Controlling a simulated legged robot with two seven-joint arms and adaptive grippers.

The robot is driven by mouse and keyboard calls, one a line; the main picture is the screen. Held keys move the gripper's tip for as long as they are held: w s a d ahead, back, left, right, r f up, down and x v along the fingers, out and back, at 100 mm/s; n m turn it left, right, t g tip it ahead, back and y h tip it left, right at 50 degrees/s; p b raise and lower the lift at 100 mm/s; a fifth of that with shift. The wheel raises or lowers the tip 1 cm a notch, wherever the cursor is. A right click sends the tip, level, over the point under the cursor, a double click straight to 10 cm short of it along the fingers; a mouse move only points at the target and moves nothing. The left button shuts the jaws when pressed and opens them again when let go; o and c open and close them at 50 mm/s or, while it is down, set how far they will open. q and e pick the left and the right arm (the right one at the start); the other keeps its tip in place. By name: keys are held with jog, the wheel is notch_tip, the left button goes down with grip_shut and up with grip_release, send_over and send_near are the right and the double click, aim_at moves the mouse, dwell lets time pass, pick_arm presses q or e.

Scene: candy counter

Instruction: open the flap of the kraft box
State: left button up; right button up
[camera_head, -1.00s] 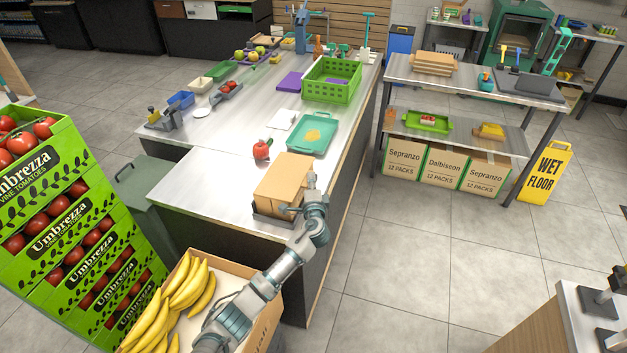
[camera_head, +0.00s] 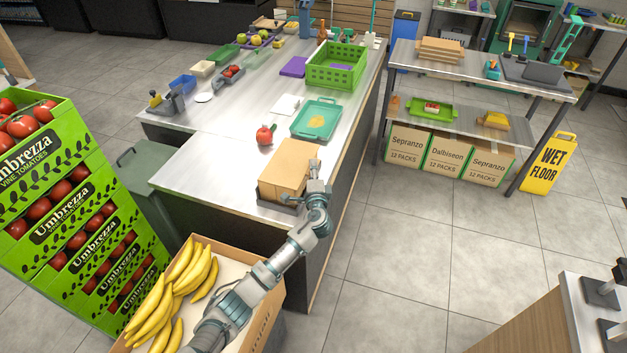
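The kraft box (camera_head: 288,166) is a plain brown carton at the near right end of the metal counter (camera_head: 215,172). A dark grey holder (camera_head: 270,202) shows at its near edge. Its top looks closed, and I cannot make out the flap's edge. My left gripper (camera_head: 309,182) is at the box's near right side, close against it. Its fingers are small and partly hidden by my wrist, so I cannot tell whether they are open or shut, or whether they touch the box. My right gripper is not in view.
A red tomato-like item (camera_head: 265,136) and a teal tray (camera_head: 316,119) lie behind the box. A green crate (camera_head: 336,67) stands farther back. A banana box (camera_head: 258,320) is below my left arm.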

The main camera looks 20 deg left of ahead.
pick_arm(q)
jog(key=v, duration=1.1)
jog(key=shift+a, duration=0.2)
jog(key=shift+f, duration=0.1)
jog(key=shift+s+f, duration=0.1)
